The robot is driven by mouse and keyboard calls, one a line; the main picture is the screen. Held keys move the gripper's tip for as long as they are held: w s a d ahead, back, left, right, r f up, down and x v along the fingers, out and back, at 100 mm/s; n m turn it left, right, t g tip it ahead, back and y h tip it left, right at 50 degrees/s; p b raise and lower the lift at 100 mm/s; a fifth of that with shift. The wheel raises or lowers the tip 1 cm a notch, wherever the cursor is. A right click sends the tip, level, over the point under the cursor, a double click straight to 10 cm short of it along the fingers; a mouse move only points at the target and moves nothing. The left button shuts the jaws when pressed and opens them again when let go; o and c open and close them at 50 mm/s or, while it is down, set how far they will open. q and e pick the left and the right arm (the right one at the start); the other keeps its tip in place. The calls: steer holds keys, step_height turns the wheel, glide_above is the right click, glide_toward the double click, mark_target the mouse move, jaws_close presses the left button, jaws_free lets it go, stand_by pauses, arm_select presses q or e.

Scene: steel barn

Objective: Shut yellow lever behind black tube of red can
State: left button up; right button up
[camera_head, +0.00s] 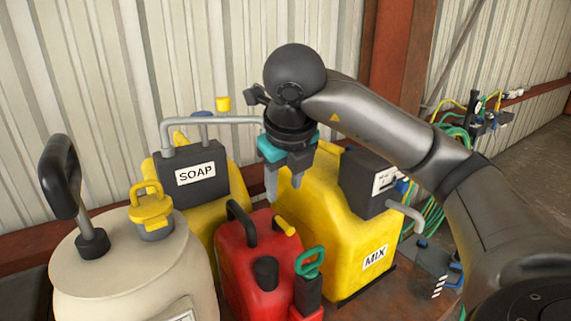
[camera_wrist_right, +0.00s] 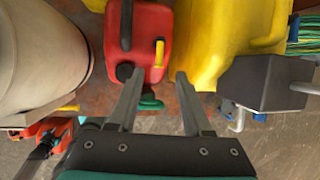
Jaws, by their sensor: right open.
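The red can (camera_head: 240,262) stands among larger containers, with a black handle on top. Its short black tube (camera_head: 265,272) stands at the front of its top. The yellow lever (camera_head: 284,226) is on the can's top behind the tube, toward the right edge; its exact tilt is hard to judge. My right gripper (camera_head: 284,190) is open and empty above the can, apart from the lever. In the right wrist view the lever (camera_wrist_right: 159,54) shows beyond and between the fingertips.
A black post with a green handle (camera_head: 310,262) stands at the can's front right. A yellow MIX container (camera_head: 345,235) is close on the right, a yellow SOAP container (camera_head: 228,185) behind left, and a cream drum (camera_head: 130,265) on the left. A metal wall closes the back.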

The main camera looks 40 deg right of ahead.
steer(key=p+v, duration=0.1)
steer(key=v, duration=0.2)
steer(key=shift+r, duration=0.2)
